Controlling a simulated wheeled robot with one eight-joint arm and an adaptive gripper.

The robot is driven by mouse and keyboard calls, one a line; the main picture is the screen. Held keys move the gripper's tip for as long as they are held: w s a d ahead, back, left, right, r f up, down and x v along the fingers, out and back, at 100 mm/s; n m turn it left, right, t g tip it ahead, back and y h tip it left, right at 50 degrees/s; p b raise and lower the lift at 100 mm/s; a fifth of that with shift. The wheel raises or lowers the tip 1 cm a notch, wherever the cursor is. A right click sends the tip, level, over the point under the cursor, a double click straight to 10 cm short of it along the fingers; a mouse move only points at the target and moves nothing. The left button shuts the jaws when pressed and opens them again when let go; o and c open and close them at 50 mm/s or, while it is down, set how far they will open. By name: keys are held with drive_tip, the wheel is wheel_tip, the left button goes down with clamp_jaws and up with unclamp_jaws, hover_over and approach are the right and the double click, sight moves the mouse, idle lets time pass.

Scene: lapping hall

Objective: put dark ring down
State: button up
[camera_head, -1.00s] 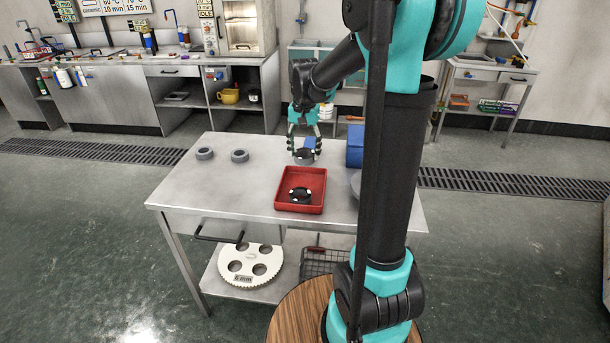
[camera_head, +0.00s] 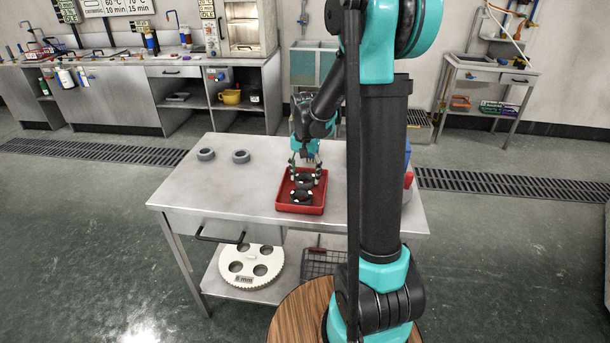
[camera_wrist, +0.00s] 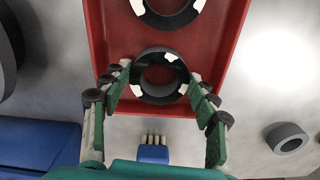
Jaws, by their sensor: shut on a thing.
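My gripper (camera_head: 306,174) is shut on a dark ring (camera_wrist: 141,88) with white patches, its fingers on either side of it. The held ring is at the far half of a red tray (camera_head: 284,208); whether it touches the tray floor I cannot tell. A second dark ring (camera_head: 301,197) with white patches lies in the near half of the tray. In the wrist view this second ring (camera_wrist: 170,18) is at the top edge, partly cut off, close to the held one. The tray also fills the middle of the wrist view (camera_wrist: 218,55).
Two grey rings (camera_head: 206,154) (camera_head: 241,156) lie on the left of the metal table (camera_head: 215,185). A blue box (camera_wrist: 40,143) and a grey round thing (camera_wrist: 10,50) stand beside the tray, mostly hidden by my arm in the head view. A small blue object (camera_wrist: 153,153) lies beyond the tray.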

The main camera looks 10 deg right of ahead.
drive_tip(key=shift+f, duration=0.1)
drive_tip(key=o, duration=1.3)
wheel_tip(320, 180, up, 12)
drive_tip(key=shift+r, duration=0.2)
